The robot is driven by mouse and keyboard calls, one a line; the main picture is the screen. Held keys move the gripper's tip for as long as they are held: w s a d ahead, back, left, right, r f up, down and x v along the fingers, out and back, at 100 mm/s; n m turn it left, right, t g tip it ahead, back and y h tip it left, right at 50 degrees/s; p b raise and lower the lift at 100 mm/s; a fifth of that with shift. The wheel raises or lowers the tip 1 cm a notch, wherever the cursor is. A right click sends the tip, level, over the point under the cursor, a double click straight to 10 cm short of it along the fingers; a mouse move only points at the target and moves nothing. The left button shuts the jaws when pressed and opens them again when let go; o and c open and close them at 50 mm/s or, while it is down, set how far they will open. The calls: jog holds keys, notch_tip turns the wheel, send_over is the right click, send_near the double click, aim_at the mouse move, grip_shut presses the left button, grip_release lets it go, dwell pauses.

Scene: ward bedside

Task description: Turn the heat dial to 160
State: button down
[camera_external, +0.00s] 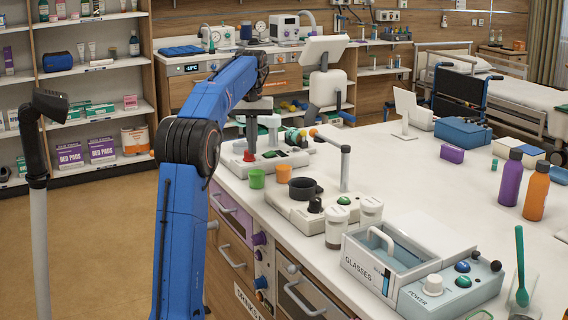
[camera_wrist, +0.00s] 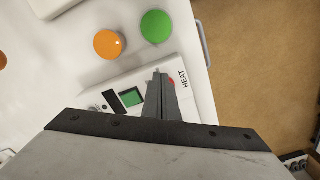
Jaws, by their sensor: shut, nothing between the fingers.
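The white heat unit (camera_external: 270,164) stands near the counter's left edge, and the wrist view shows its "HEAT" label (camera_wrist: 183,78). Its red dial (camera_external: 249,157) is at the left end; in the wrist view only a red edge (camera_wrist: 172,83) shows beside my fingers. The unit's small green display (camera_wrist: 131,97) is too small to read. The dial's setting is hidden. My gripper (camera_external: 251,142) points down directly over the dial, shut and empty. In the wrist view my gripper (camera_wrist: 159,76) covers most of the dial; I cannot tell whether it touches.
Another white device (camera_external: 310,213) with a black ring and post is nearer the camera. The glasses box (camera_external: 390,255) is at front right. The counter's middle is mostly clear.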

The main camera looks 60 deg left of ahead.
jog(key=shift+f, duration=0.55)
jog(key=shift+s+a, duration=0.65)
jog(key=shift+s, duration=0.35)
dwell(0.7)
jog(key=shift+s+d+r, duration=0.1)
jog(key=shift+s+d, duration=0.15)
jog(key=shift+s, duration=0.05)
notch_tip(320, 180, up, 6)
jog(key=shift+f, duration=0.1)
dwell(0.6)
